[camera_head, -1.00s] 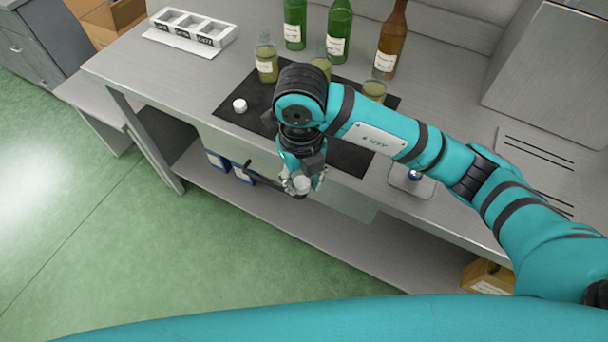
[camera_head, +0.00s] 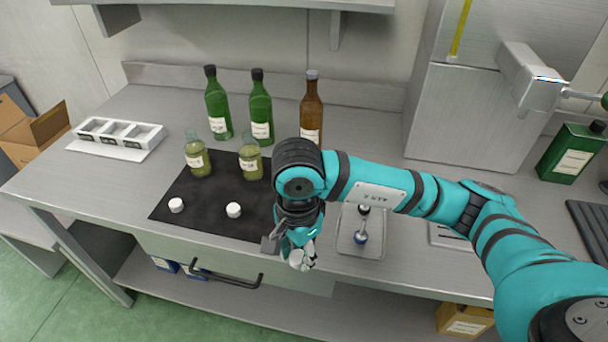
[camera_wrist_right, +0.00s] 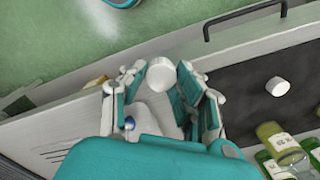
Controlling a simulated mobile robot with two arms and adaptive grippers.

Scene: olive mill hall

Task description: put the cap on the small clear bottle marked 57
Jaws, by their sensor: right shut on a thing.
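My right gripper (camera_head: 302,252) is shut on a white cap (camera_head: 296,258), in front of the bench's front edge. In the wrist view the cap (camera_wrist_right: 161,74) sits between the fingertips of the right gripper (camera_wrist_right: 165,82). Two small clear bottles with yellow-green oil, one on the left (camera_head: 198,158) and one on the right (camera_head: 250,162), stand upright and uncapped on the black mat (camera_head: 200,222). Their label marks are too small to read, so I cannot tell which is 57. My right arm hides part of the mat. My left gripper is out of view.
Two more white caps, left (camera_head: 176,205) and right (camera_head: 234,210), lie on the mat. Two green bottles (camera_head: 218,105) and a brown bottle (camera_head: 312,110) stand behind. A white three-compartment holder (camera_head: 118,135) is at left, a small metal tray (camera_head: 345,240) right of the gripper.

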